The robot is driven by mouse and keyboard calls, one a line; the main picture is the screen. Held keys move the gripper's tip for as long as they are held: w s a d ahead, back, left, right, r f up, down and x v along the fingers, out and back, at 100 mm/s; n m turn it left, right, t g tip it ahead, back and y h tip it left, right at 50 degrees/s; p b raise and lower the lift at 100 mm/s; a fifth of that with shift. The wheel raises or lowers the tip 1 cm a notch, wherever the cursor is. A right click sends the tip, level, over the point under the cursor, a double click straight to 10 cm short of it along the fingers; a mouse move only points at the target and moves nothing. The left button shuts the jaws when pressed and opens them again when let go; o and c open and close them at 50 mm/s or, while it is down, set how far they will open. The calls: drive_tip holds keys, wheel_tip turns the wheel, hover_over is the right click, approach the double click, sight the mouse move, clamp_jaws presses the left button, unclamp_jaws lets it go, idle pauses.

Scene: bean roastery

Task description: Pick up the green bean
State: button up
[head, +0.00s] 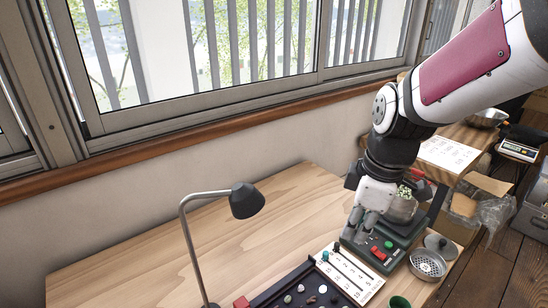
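A dark tray (262,299) at the bottom edge holds several small bean-like pieces, some pale and some dark. One piece (301,288) looks pale greenish, but they are too small to tell for sure which is the green bean.
A desk lamp (247,201) arches over the table left of the tray. The device has red and green buttons. A metal sieve (427,263) and green cup (400,301) are at the right. The wooden table (130,275) is clear at left, with a window behind.

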drive_tip(key=w+f+n+g+b, duration=0.15)
drive_tip(key=w+f+n, duration=0.25)
drive_tip(key=f, duration=0.4)
drive_tip(key=w+f+n+g+b, duration=0.1)
drive_tip(key=w+f+n+b, duration=0.2)
drive_tip(key=f, duration=0.6)
hover_over(323, 287)
drive_tip(key=shift+y, duration=0.4)
drive_tip(key=f, duration=0.4)
drive_tip(key=f+b, duration=0.1)
drive_tip(key=f, duration=0.2)
drive_tip(key=shift+s+d, duration=0.1)
drive_tip(key=shift+d, duration=0.25)
drive_tip(key=shift+a+f, duration=0.2)
drive_tip(key=shift+f, duration=2.9)
drive_tip(key=c, duration=0.3)
drive_tip(key=shift+r, duration=0.1)
wheel_tip(323, 287, up, 10)
drive_tip(key=shift+f+p, duration=0.1)
drive_tip(key=shift+p, duration=0.2)
